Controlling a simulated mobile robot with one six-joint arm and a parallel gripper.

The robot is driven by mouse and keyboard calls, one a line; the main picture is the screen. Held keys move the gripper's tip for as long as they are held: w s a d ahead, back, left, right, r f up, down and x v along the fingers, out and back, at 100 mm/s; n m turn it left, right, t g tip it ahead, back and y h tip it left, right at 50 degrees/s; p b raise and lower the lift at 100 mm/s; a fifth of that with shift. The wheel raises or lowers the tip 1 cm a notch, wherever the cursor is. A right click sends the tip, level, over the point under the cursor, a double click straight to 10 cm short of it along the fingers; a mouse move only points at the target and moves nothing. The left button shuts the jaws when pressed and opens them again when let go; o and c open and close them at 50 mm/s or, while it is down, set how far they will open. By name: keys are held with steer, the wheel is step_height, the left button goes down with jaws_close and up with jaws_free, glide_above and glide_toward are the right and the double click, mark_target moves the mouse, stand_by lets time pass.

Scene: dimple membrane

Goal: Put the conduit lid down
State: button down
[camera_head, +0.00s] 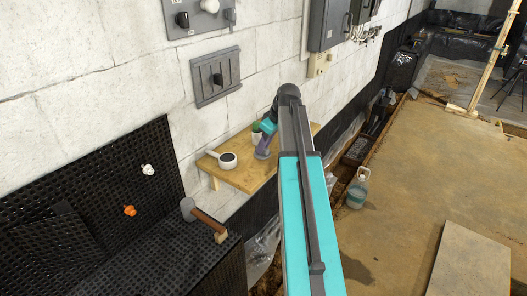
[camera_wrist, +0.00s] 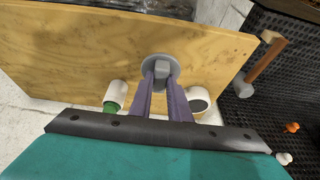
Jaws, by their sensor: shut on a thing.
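The conduit lid (camera_wrist: 146,66) is a round grey disc with a grey block-shaped grip in its middle. My gripper (camera_wrist: 161,78) has purple fingers shut on that grip. In the head view my gripper (camera_head: 265,145) points down over the wooden shelf (camera_head: 242,180), with the lid (camera_head: 261,155) at its tips. The lid lies flat, at or just above the board; I cannot tell whether it touches. In the wrist view the shelf board (camera_wrist: 80,50) shows behind the lid.
A white cup with a dark inside (camera_head: 228,160) and a white pot with green (camera_wrist: 115,94) stand on the shelf near the lid. A hammer (camera_head: 205,217) lies on the black ledge to the left. Bare board lies toward the shelf's front and ends.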

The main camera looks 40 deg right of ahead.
mark_target(266, 149)
steer(key=shift+f+p, duration=0.45)
steer(key=shift+f, duration=0.95)
steer(key=shift+f, duration=0.15)
steer(key=c, duration=1.7)
jaws_free()
steer(key=shift+o, duration=0.2)
steer(key=shift+r, duration=0.25)
steer(key=b+v, duration=0.2)
steer(key=v, duration=1)
steer(key=shift+f, duration=0.1)
